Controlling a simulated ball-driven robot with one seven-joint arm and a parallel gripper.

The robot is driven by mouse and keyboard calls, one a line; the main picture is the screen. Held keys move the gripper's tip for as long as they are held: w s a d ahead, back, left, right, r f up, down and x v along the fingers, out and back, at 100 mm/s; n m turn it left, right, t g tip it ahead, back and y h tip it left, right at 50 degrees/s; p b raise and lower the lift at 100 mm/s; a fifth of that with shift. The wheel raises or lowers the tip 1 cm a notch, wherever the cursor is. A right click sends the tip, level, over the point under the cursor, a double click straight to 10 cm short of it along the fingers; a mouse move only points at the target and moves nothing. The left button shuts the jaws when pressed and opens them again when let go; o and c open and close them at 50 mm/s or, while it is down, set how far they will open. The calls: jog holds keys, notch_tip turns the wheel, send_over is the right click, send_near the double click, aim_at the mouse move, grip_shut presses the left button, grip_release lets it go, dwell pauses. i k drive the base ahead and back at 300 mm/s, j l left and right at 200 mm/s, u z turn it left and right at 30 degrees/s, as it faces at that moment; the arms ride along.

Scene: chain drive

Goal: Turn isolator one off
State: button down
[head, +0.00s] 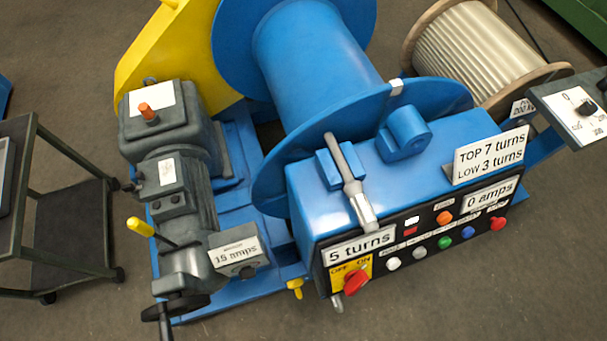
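A red rotary switch (356,281) sits on a yellow plate (338,273) marked OFF and ON, at the lower left of the blue winch's control panel (424,241). Its red handle seems to lean up and right toward ON, but it is too small to be sure. No label reading isolator one is legible. My gripper is not in view.
The panel carries several coloured buttons, including a red one (497,224), and a 5 turns sign (360,244). A grey lever (350,180) stands above it. A dark trolley (75,210) is at left. The floor in front of the panel is clear.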

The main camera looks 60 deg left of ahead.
aim_at(355, 279)
jog(key=k+u, duration=0.25)
jog(key=k+j+u, duration=0.1)
jog(key=k+u, duration=0.2)
jog(key=l+u, duration=0.25)
jog(key=l, duration=1.45)
